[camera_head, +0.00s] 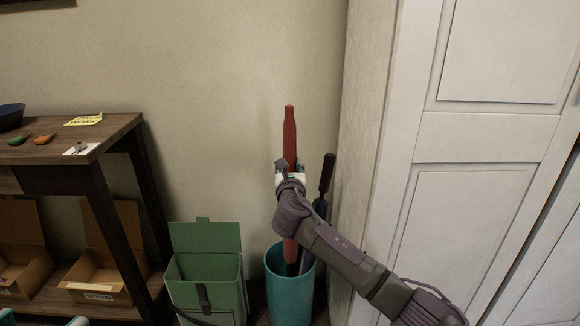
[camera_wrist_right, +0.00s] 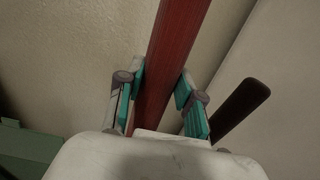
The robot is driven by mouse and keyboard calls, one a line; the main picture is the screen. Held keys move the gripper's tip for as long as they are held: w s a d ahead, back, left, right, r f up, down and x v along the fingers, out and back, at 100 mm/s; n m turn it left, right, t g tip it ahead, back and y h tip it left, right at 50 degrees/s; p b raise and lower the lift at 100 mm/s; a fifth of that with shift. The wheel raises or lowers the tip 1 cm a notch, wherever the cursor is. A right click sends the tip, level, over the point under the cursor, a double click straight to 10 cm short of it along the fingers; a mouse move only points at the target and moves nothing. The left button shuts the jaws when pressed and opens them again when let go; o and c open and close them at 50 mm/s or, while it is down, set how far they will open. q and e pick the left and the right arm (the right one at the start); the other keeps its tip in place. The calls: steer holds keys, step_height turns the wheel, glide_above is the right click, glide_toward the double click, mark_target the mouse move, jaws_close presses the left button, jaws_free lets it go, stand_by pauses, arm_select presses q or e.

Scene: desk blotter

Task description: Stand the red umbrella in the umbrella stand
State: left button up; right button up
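The red umbrella (camera_head: 290,135) is upright in the head view, its lower part reaching down into the mouth of the teal umbrella stand (camera_head: 290,298). Its bottom end is hidden inside or behind the rim. My right gripper (camera_head: 290,172) is shut on the umbrella around its middle. In the right wrist view the teal finger pads (camera_wrist_right: 160,88) lie against both sides of the red shaft (camera_wrist_right: 180,35). My left gripper (camera_head: 42,320) shows only as two teal fingertips, apart, at the bottom left edge.
A dark umbrella with a brown handle (camera_head: 327,173) leans in the stand, close right of my right gripper. A green lidded box (camera_head: 207,285) stands left of the stand. A wooden shelf desk (camera_head: 75,145) is at left, a white cabinet (camera_head: 470,190) at right.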

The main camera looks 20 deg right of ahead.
steer(key=o, duration=0.4)
steer(key=shift+f, duration=0.1)
steer(key=v, duration=1.2)
stand_by(0.4)
